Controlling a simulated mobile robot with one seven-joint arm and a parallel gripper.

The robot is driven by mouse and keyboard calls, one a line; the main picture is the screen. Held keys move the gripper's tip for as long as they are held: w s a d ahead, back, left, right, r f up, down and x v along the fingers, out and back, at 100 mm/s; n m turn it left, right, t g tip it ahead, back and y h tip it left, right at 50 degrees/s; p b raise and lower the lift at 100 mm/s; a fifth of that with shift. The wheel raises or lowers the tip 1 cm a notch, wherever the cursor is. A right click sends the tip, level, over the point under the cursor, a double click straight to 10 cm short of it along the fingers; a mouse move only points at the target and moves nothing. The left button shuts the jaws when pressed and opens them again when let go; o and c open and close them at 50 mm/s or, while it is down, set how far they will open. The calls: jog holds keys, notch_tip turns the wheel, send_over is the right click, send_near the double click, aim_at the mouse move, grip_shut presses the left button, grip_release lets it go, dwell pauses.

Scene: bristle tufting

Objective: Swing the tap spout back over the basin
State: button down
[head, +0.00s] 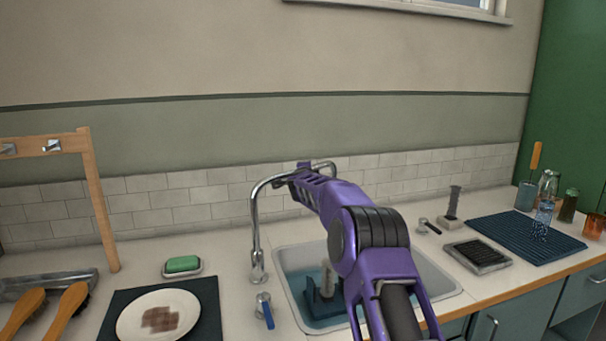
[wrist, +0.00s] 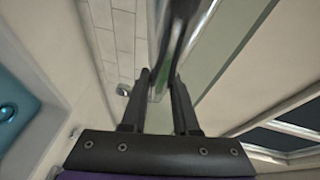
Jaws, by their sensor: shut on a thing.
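The chrome tap spout (head: 255,225) rises from the counter at the left back of the basin (head: 285,258) and arches to the right in the head view. My gripper (wrist: 160,76) is shut on the spout, which shows dark and blurred between the fingers in the wrist view (wrist: 175,38). The basin's blue inside also shows at the left of the wrist view (wrist: 18,95).
A blue-handled tap lever (head: 265,312) stands left of the basin. A dark blue object with a grey handle (head: 325,282) sits in the basin, partly behind my arm. A green soap (head: 183,264) and a plate (head: 130,318) lie left; a ribbed mat (head: 500,232) lies right.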

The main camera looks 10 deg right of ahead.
jog(key=s+d+m+g+h+p, duration=0.2)
jog(key=s+m+h, duration=0.3)
jog(key=s, duration=0.3)
jog(key=shift+d+g+h+p, duration=0.4)
jog(key=shift+d+h, duration=0.25)
jog(key=shift+h, duration=0.15)
jog(key=shift+f, duration=0.15)
jog(key=c, duration=0.7)
grip_release()
jog(key=shift+s, duration=0.15)
jog(key=v, duration=1.7)
jog(key=shift+s+a, duration=0.1)
jog(key=shift+s, duration=0.05)
